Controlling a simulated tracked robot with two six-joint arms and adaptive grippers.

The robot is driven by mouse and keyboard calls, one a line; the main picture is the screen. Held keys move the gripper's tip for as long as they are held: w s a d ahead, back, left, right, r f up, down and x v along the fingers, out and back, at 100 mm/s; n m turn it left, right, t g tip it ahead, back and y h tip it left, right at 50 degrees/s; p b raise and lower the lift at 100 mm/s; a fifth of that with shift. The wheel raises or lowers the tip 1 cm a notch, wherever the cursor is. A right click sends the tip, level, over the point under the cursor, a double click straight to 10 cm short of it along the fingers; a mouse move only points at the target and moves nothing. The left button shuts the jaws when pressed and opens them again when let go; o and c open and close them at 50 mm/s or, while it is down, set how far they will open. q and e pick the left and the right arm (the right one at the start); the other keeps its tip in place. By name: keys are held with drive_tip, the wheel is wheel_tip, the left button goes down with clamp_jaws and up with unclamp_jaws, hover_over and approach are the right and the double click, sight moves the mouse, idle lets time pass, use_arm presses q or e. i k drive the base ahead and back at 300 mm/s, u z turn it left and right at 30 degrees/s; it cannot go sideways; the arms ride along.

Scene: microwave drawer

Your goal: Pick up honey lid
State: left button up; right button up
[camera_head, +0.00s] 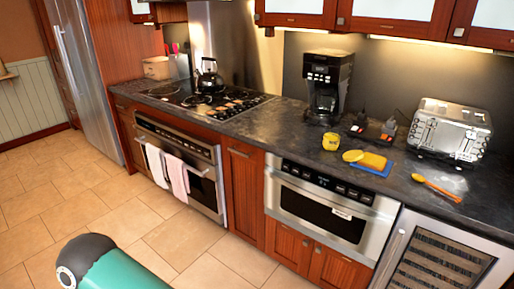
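A small yellow jar (331,141), which looks like the honey jar, stands on the dark counter right of the stove. A round flat yellow piece (353,156), which looks like the honey lid, lies just right of and nearer than the jar. It lies close to the left side of a yellow block; I cannot tell whether they touch. Neither of my grippers is in view. A teal and black part, probably one of my own arm links, shows at the bottom left.
The yellow block (373,161) rests on a blue base (384,173). An orange spoon (437,187), a toaster (450,128) and a coffee maker (326,85) stand or lie around. The microwave drawer (330,210) is shut below the counter (285,125).

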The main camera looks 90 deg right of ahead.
sight(352, 156)
drive_tip(key=u, duration=0.05)
drive_tip(key=i, duration=0.25)
drive_tip(key=z, duration=3.05)
drive_tip(key=k, duration=0.5)
drive_tip(key=z, duration=0.4)
drive_tip(key=i, duration=1.55)
drive_tip(key=u, duration=0.35)
